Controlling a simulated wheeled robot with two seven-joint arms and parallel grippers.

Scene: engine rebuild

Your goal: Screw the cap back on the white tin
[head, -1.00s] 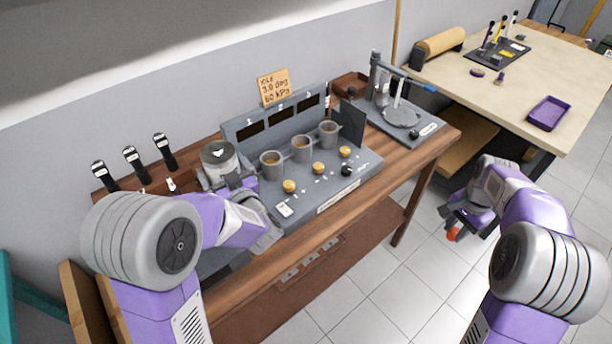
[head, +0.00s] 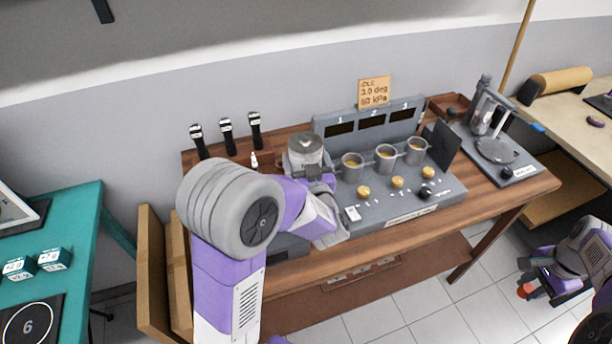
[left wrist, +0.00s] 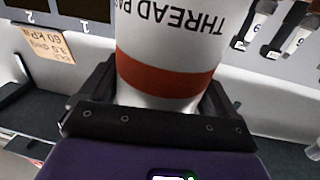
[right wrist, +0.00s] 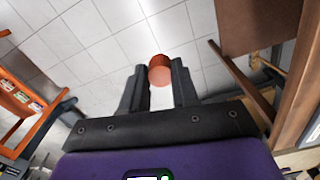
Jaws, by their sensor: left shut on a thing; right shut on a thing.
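The white tin (left wrist: 165,60) has a red-orange band and dark lettering that reads upside down in the left wrist view. My left gripper (left wrist: 160,98) is shut around the tin; its far end is out of that frame. In the head view my left gripper (head: 325,184) is over the wooden bench, beside the grey console, partly hidden by my arm. The orange-red cap (right wrist: 160,70) is between the fingertips of my right gripper (right wrist: 159,85), which is shut on it. In the head view the cap (head: 524,291) is low at the right, over the floor, well apart from the tin.
The wooden bench (head: 385,240) carries the grey console (head: 440,200) with several cups and knobs. A stand with a round plate (head: 497,150) is at its right end. A teal table (head: 75,225) is at the left. Open tiled floor (head: 400,318) lies in front of the bench.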

